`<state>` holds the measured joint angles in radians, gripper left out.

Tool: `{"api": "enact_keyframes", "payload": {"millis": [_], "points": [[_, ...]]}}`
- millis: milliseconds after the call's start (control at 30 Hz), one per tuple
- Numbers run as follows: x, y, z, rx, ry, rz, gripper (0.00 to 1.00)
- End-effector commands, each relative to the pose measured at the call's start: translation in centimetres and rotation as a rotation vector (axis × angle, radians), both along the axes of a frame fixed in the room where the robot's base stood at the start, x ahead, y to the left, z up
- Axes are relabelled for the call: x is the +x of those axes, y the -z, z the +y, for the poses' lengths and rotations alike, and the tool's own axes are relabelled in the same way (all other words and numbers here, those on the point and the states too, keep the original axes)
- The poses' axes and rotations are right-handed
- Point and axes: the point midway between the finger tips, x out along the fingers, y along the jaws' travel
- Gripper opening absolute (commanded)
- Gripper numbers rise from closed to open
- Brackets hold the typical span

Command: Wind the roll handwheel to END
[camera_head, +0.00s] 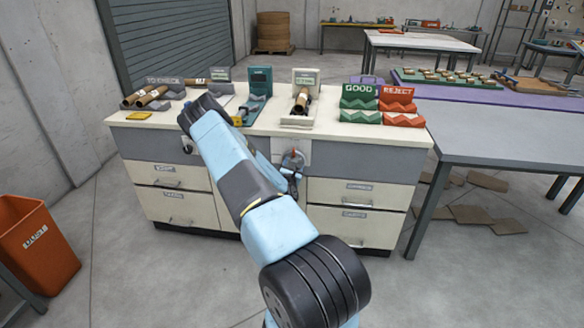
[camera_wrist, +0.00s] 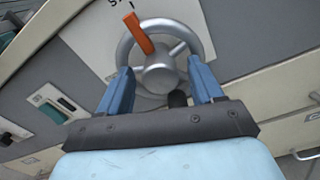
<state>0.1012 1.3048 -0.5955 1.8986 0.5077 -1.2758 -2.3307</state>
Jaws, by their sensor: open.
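The roll handwheel (camera_wrist: 207,38) is a grey ring with spokes and a round hub on a pale plate. An orange pointer bar (camera_wrist: 138,33) runs from near the hub to the rim at upper left, beside a partly cut-off label starting with "S". No END mark is legible. In the head view the handwheel (camera_head: 293,159) is small on the bench front, partly behind my arm. My gripper (camera_wrist: 160,78) is open, its two blue fingers apart on either side of the hub, overlapping the lower rim. I cannot tell whether they touch it.
An orange bin (camera_head: 35,245) stands at left.

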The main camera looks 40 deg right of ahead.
Motion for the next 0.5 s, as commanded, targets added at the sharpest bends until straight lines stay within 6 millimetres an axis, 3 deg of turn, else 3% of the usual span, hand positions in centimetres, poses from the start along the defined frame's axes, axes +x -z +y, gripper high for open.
{"api": "enact_keyframes", "payload": {"millis": [133,500], "points": [[-0.01,0.00,0.02,0.000,0.000,0.000,0.66],[-0.03,0.01,0.01,0.000,0.000,0.000,0.31]]}}
